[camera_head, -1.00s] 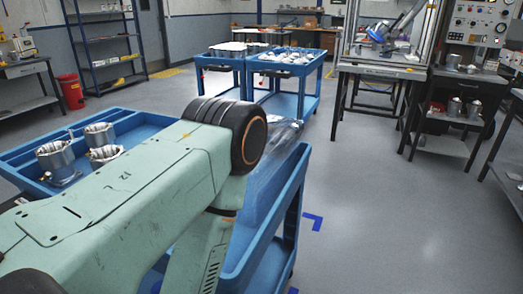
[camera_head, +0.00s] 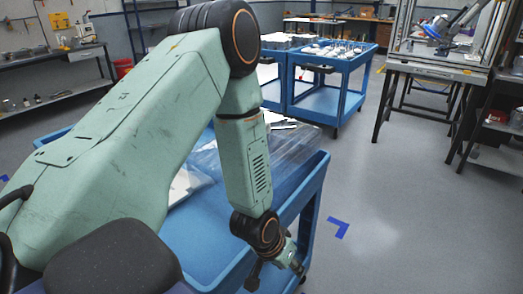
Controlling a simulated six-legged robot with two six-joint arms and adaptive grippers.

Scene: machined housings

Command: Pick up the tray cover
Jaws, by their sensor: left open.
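A clear, see-through cover (camera_head: 287,150), which looks like the tray cover, lies on the blue cart (camera_head: 316,190) in front of me. My green left arm hides much of it. Something white shows beside it, left of the forearm; I cannot tell whether it is under the cover. My left gripper (camera_head: 277,272) points down near the cart's right front rim, nearer to me than the cover and apart from it. Its fingers are spread, with nothing seen between them. My right gripper does not show.
Two blue carts with parts on top (camera_head: 333,55) stand behind. A dark-legged bench with a framed machine (camera_head: 437,70) is at the back right. A shelf and bench are at the left. The grey floor right of the near cart is clear, with blue corner tape (camera_head: 338,228).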

